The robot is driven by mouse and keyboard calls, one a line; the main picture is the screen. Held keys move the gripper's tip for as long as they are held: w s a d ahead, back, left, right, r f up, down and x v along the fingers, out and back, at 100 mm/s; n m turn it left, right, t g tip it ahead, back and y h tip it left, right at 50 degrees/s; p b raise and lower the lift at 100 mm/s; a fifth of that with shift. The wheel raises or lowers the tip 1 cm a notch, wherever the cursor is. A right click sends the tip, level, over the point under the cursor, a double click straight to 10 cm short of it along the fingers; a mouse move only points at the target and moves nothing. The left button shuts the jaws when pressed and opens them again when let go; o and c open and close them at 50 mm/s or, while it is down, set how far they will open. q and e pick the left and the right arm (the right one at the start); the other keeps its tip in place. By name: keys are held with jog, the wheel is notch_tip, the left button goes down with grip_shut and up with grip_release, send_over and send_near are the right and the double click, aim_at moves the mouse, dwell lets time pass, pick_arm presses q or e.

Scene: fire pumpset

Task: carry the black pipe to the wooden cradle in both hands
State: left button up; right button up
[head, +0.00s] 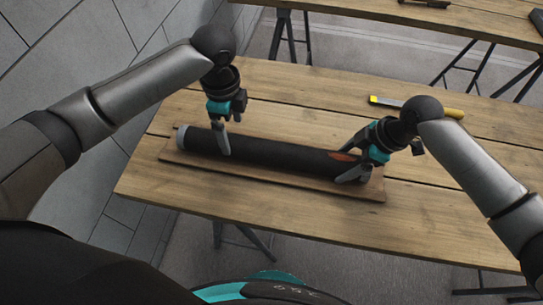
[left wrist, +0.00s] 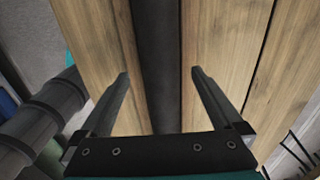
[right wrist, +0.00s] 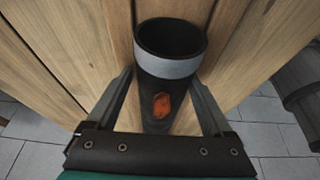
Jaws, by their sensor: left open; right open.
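The black pipe (head: 275,153) lies lengthwise on a brown wooden board (head: 225,172) on the table. It has a grey band at its left end and an orange patch near its right end; a grey-banded open end also shows in the right wrist view (right wrist: 168,66). The board may be the cradle; I cannot tell. My left gripper (head: 226,148) is open over the left part of the pipe, which runs between its fingers in the left wrist view (left wrist: 157,60). My right gripper (head: 350,160) is open, its fingers on either side of the pipe near the orange patch.
The wooden table (head: 300,92) is clear behind the pipe, apart from a yellow-handled tool (head: 387,101) near my right wrist. A second trestle table (head: 400,15) stands behind. A tiled wall is at the left.

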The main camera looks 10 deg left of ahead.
pick_arm(q)
jog(key=shift+r, duration=0.8)
pick_arm(e)
jog(key=shift+s+d+f, duration=0.1)
jog(key=shift+s+f, duration=0.4)
jog(key=shift+f, duration=0.05)
pick_arm(q)
jog(key=shift+r, duration=0.1)
pick_arm(e)
jog(key=shift+d+r, duration=0.1)
jog(key=shift+r, duration=0.05)
jog(key=v, duration=0.5)
jog(key=w+v, duration=0.1)
jog(key=v, duration=0.2)
jog(key=shift+r, duration=0.4)
jog(key=shift+a, duration=0.2)
